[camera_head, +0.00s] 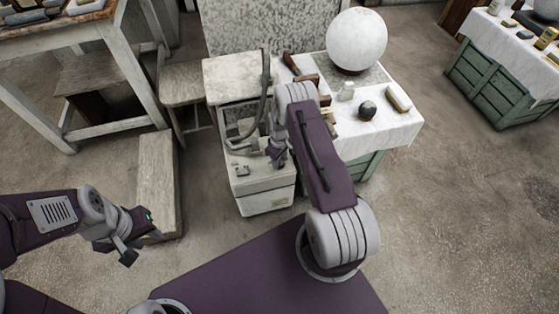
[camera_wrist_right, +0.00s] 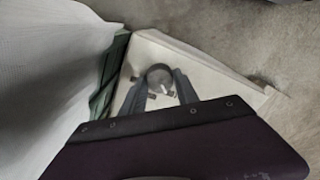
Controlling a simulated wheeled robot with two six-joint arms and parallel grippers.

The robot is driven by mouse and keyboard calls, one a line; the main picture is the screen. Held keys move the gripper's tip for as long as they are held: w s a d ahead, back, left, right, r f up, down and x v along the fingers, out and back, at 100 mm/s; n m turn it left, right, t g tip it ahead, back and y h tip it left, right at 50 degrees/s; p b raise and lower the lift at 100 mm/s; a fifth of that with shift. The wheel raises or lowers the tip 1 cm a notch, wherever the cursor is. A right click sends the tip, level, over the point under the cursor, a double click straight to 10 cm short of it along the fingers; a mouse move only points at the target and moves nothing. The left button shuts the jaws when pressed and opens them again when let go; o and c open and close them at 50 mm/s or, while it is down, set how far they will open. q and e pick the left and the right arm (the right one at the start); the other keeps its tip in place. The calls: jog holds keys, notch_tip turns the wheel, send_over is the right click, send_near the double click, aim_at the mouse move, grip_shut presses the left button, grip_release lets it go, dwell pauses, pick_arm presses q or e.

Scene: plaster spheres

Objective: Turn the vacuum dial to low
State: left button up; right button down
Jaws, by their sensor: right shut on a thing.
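The vacuum is a pale, worn box unit (camera_head: 265,203) with a grey hose, standing left of the cloth-covered table in the head view. In the right wrist view its light panel (camera_wrist_right: 205,75) carries a round grey dial (camera_wrist_right: 160,75) with a pale pointer mark and small dark marks around it. My right gripper (camera_wrist_right: 161,86) has a finger on each side of the dial and is shut on it. In the head view my right gripper (camera_head: 277,155) is over the unit and the dial is hidden. My left gripper (camera_head: 140,245) is apart from everything, empty, its fingers spread.
The table (camera_head: 400,130) right of the unit bears a large white sphere (camera_head: 356,40), a dark ball (camera_head: 367,110) and small blocks. A long pale block (camera_head: 157,180) stands on the floor to the left. In the wrist view, white cloth (camera_wrist_right: 50,70) hangs close at left.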

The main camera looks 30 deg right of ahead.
jog(key=shift+n, duration=0.9)
jog(key=c, duration=0.9)
grip_release()
notch_tip(320, 180, up, 9)
jog(key=p, duration=0.2)
jog(key=shift+p, duration=0.3)
